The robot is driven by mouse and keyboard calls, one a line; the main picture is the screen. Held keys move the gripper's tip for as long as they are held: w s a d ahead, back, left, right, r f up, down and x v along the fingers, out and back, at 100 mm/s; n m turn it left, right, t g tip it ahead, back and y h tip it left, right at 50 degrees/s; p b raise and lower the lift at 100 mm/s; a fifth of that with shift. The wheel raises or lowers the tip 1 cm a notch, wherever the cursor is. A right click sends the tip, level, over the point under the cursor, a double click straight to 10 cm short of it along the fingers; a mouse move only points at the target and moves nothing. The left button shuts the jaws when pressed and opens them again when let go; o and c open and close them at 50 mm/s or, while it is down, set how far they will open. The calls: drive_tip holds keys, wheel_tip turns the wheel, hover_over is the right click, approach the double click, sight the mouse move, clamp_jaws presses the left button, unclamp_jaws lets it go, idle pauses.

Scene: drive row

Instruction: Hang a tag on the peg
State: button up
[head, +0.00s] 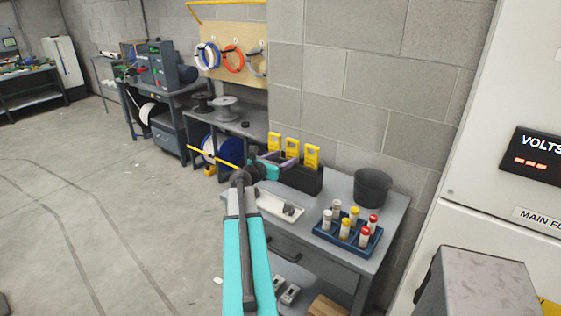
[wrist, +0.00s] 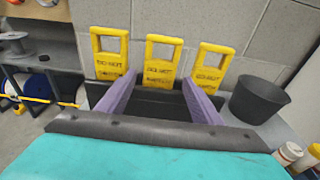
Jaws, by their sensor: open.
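Three yellow tags with square handle openings and dark lettering stand upright in a row in a black holder at the back of the grey bench. In the wrist view they are the left tag (wrist: 109,55), the middle tag (wrist: 162,62) and the right tag (wrist: 211,66). They also show in the head view, where the middle tag (head: 292,148) is clear. The black holder (head: 300,180) is partly hidden by my arm. My gripper (wrist: 152,90), with purple fingers, is open and empty. Its fingers point at the middle tag, one on each side of it. I cannot make out the peg.
A dark bucket (head: 372,188) stands right of the holder. A blue rack (head: 348,238) of capped bottles and a white tray (head: 280,208) are in front. A large cabinet (head: 500,110) stands at right. The floor at left is clear.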

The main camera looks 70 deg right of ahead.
sight(291, 153)
drive_tip(key=shift+x, duration=2.8)
drive_tip(key=shift+c, duration=0.2)
drive_tip(key=c, duration=0.8)
drive_tip(key=shift+c, duration=0.2)
drive_tip(key=shift+r, duration=0.2)
drive_tip(key=shift+r+p, duration=1.7)
drive_tip(key=shift+r, duration=0.4)
drive_tip(key=p+v, duration=0.1)
drive_tip(key=v, duration=0.7)
drive_tip(key=shift+r, duration=0.35)
